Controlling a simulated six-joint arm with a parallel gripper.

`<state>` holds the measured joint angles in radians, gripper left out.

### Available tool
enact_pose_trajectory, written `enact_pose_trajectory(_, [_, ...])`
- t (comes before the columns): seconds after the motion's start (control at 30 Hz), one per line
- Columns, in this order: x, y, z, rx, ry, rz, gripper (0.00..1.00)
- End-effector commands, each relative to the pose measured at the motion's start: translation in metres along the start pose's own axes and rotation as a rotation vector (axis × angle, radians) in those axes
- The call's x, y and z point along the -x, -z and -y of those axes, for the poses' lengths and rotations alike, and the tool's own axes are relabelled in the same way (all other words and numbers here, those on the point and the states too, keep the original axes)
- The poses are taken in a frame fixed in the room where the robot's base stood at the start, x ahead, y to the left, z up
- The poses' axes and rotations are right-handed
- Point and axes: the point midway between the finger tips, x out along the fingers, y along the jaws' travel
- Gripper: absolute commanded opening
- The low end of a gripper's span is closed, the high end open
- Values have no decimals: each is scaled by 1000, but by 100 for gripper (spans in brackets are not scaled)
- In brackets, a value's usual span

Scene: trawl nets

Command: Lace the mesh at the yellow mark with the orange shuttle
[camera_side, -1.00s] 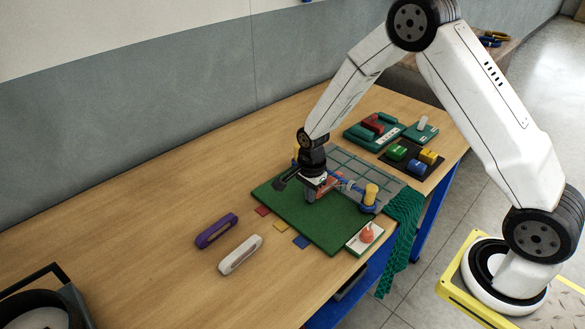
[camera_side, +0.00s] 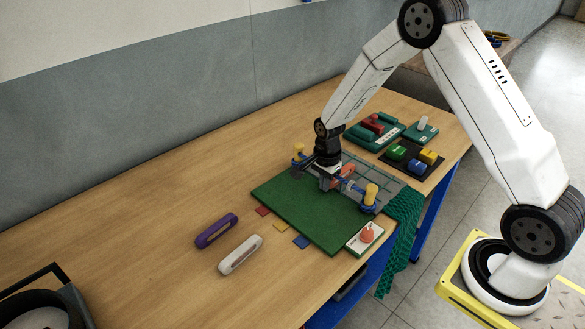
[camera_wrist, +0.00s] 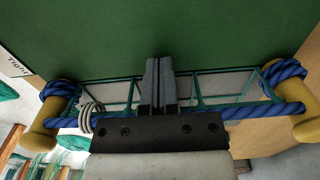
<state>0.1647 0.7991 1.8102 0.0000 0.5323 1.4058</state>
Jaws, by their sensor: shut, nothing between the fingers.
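My gripper (camera_side: 326,184) is shut and points down over the net rig on the green mat (camera_side: 300,208). In the wrist view its grey fingers (camera_wrist: 158,68) are together, in front of the teal mesh (camera_wrist: 205,88) and the blue rope (camera_wrist: 262,111). The rope runs between two yellow posts, one of them at the right (camera_side: 370,193). An orange-red part (camera_side: 347,170) shows beside my gripper; I cannot tell whether it is the orange shuttle. A yellow patch (camera_side: 280,226) lies at the mat's front-left edge, between a red (camera_side: 263,211) and a blue one (camera_side: 301,242).
A purple shuttle (camera_side: 216,231) and a white shuttle (camera_side: 240,254) lie on the wooden table. An orange-red rounded piece (camera_side: 366,236) sits on a white plate. A black tray (camera_side: 432,172) with coloured blocks stands behind. Green netting (camera_side: 402,215) hangs over the edge.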

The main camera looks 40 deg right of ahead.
Motion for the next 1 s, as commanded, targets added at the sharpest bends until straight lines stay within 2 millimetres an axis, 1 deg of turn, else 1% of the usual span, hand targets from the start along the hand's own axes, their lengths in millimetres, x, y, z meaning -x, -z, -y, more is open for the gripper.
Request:
enact_pose_trajectory(0.17, [0,-2,0,0,0,0,0])
enact_pose_trajectory(0.33, [0,-10,0,2,0,0,0])
enact_pose_trajectory(0.47, [0,-24,0,3,0,0,0])
enact_pose_trajectory(0.6, [0,-44,0,5,0,0,0])
enact_pose_trajectory(0.67, [11,-40,1,0,4,0,0])
enact_pose_trajectory(1.0, [62,-40,1,0,4,0,0])
